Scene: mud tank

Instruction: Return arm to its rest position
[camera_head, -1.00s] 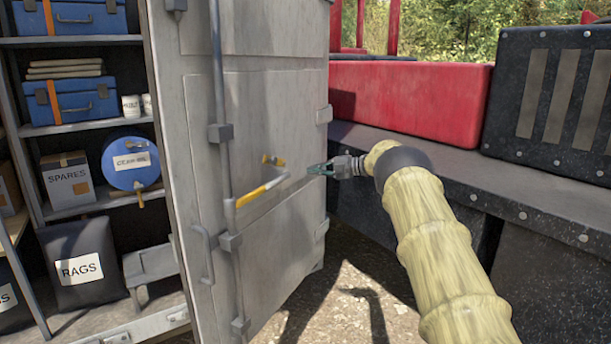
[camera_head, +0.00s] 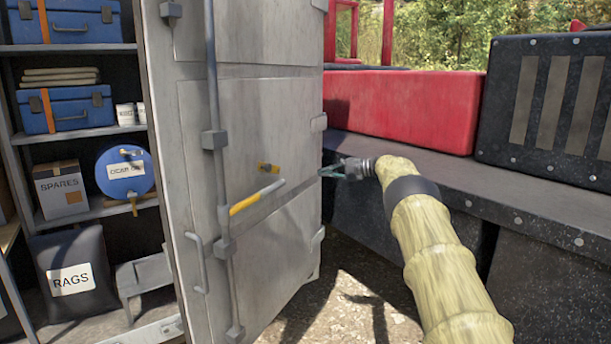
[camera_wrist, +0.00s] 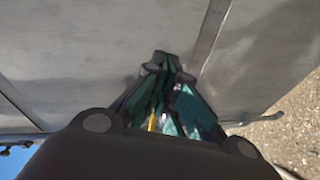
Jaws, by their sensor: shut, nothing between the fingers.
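My gripper (camera_head: 328,171) is at the end of my arm (camera_head: 424,230), which comes in from the lower right in the head view. It is shut and empty, pointing left toward the outer edge of a grey cabinet door. In the wrist view my gripper's fingers (camera_wrist: 160,62) meet at the tips, with the grey door surface behind them. In the head view the tips are to the right of the yellow-ended door handle (camera_head: 256,197) and apart from it. Whether they touch the door's edge I cannot tell.
The grey door (camera_head: 265,110) stands open. Left of it, shelves hold blue toolboxes (camera_head: 70,108), a spares box (camera_head: 62,188), a blue drum (camera_head: 125,175) and a rags bag (camera_head: 75,270). A dark ledge (camera_head: 470,185) with a red block (camera_head: 400,108) is on the right.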

